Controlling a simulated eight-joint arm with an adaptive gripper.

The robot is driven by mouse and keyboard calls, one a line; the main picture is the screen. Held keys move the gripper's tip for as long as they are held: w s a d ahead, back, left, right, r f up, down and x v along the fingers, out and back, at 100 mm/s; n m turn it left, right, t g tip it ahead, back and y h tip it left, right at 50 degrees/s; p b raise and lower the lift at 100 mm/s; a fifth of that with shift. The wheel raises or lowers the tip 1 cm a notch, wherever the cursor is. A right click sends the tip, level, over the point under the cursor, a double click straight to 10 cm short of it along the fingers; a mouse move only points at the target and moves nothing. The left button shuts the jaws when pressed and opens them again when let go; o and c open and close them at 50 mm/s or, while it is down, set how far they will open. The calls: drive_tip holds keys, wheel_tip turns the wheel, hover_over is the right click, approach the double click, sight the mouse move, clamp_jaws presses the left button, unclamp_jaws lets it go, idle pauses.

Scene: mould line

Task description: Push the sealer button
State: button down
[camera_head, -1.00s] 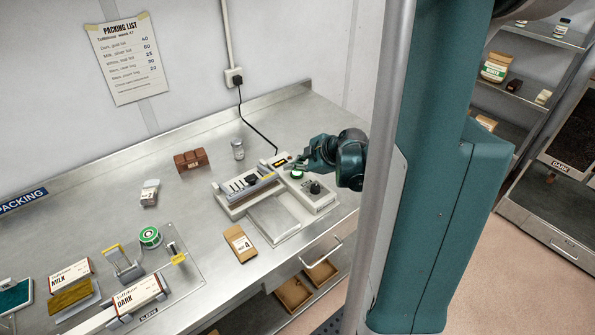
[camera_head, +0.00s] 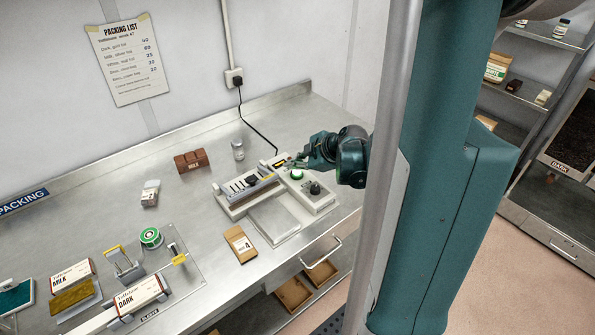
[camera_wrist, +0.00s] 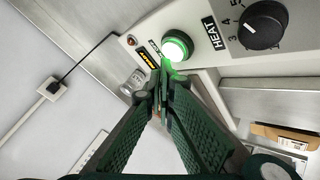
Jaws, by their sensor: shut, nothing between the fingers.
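The sealer (camera_head: 238,205) stands on the steel bench, with a control box on its right side. Its round button (camera_head: 297,174) is green and bright. In the wrist view the button (camera_wrist: 176,46) glows green and throws green light on the panel around it. My gripper (camera_head: 291,166) is at the back of the control box, beside the button. In the wrist view my dark green fingers (camera_wrist: 164,82) are shut and empty, their tips just below the button in the picture. A gap seems to separate the tips from the button.
A black HEAT knob (camera_wrist: 264,25) is beside the button. A brown pouch (camera_head: 240,241) lies in front. A black cord (camera_head: 256,128) runs to the wall outlet.

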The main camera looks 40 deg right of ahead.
sight(294, 173)
drive_tip(key=shift+r+p, duration=1.5)
drive_tip(key=shift+r, duration=1.25)
drive_tip(key=shift+a, duration=0.1)
drive_tip(key=s+a+r+m+g, duration=0.1)
drive_tip(key=s+a+r+m, duration=0.25)
drive_tip(key=a, duration=0.55)
drive_tip(key=s+a+r+m+g, duration=0.1)
drive_tip(key=s+a+r+m, duration=0.15)
drive_tip(key=a+r, duration=0.45)
drive_tip(key=s+a+r+m+h, duration=0.2)
drive_tip(key=s+a+m, duration=0.3)
drive_tip(key=s+a, duration=0.7)
drive_tip(key=shift+s+a+r, duration=0.3)
drive_tip(key=shift+s+r, duration=0.05)
drive_tip(key=shift+s, duration=0.2)
drive_tip(key=shift+a, duration=0.1)
idle(1.2)
